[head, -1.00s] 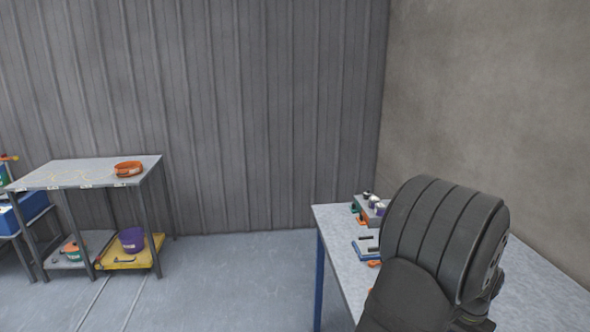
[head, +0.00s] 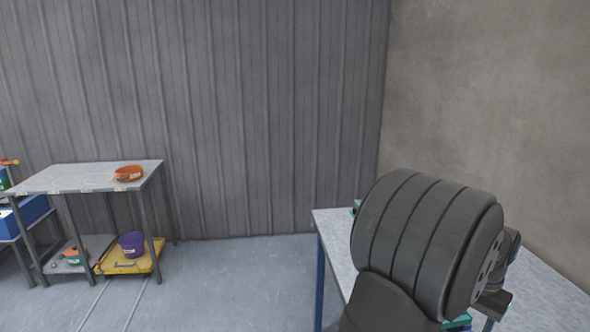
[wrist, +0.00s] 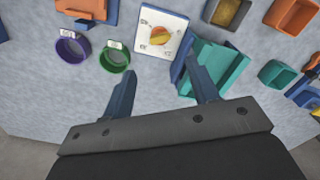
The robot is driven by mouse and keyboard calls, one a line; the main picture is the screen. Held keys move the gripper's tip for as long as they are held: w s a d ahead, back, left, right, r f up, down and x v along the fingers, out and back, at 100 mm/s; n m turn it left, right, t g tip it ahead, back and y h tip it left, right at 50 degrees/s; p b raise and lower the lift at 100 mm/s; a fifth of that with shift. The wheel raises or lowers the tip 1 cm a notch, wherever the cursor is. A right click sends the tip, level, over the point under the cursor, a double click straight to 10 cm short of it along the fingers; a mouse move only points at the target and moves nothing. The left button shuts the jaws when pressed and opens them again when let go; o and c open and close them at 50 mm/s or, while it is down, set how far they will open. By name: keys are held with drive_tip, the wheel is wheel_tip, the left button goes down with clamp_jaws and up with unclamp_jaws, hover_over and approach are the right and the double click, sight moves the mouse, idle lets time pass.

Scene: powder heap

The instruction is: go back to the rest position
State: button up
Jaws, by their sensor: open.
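My gripper (wrist: 162,92) shows in the wrist view with its two dark blue fingers spread apart and nothing between them. It hangs above the grey worktable, with the fingers pointing toward a white plate (wrist: 160,33) that bears a small orange and yellow heap. A teal holder (wrist: 216,66) lies just beyond the right finger, which overlaps it in the picture; I cannot tell whether they touch. In the head view my dark arm covers much of the worktable (head: 335,250), and my gripper's fingers cannot be made out there.
A shelf (head: 90,177) with an orange ring (head: 129,174) stands far left, with open floor between.

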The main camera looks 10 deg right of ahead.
wheel_tip(320, 180, up, 7)
wheel_tip(320, 180, down, 17)
drive_tip(key=shift+f, duration=0.15)
drive_tip(key=shift+m, duration=0.5)
drive_tip(key=m, duration=0.3)
drive_tip(key=shift+r+m, duration=0.2)
drive_tip(key=shift+m, duration=0.2)
wheel_tip(320, 180, up, 17)
wheel_tip(320, 180, down, 13)
drive_tip(key=n, duration=0.4)
drive_tip(key=shift+w+d+n, duration=0.1)
drive_tip(key=shift+d+n, duration=0.05)
drive_tip(key=shift+n, duration=0.15)
